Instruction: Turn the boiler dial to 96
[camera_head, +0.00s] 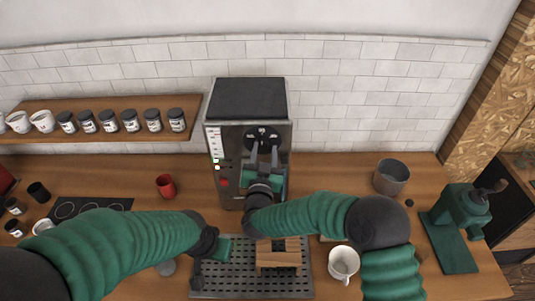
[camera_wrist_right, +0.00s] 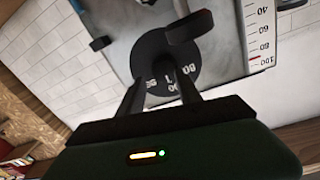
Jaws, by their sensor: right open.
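The boiler (camera_head: 248,98) is a dark box with a steel front, standing against the tiled wall. Its black round dial (camera_head: 262,133) is high on the front, partly hidden by my right gripper (camera_head: 264,155). In the right wrist view the dial (camera_wrist_right: 165,60) carries white numbers and a raised black grip bar (camera_wrist_right: 190,27); the exact setting is unreadable. My right gripper (camera_wrist_right: 161,90) is open, its fingers apart before the dial's near edge, with nothing between them. I cannot tell whether they touch it. My left gripper (camera_head: 212,262) is low over the drip tray; its jaw state is unclear.
A white scale (camera_wrist_right: 258,35) with a red mark is beside the dial. The slotted drip tray (camera_head: 222,283) holds a wooden block (camera_head: 278,258). A white mug (camera_head: 343,262), grey pot (camera_head: 391,177) and green grinder (camera_head: 460,212) stand right; a red cup (camera_head: 165,186) stands left.

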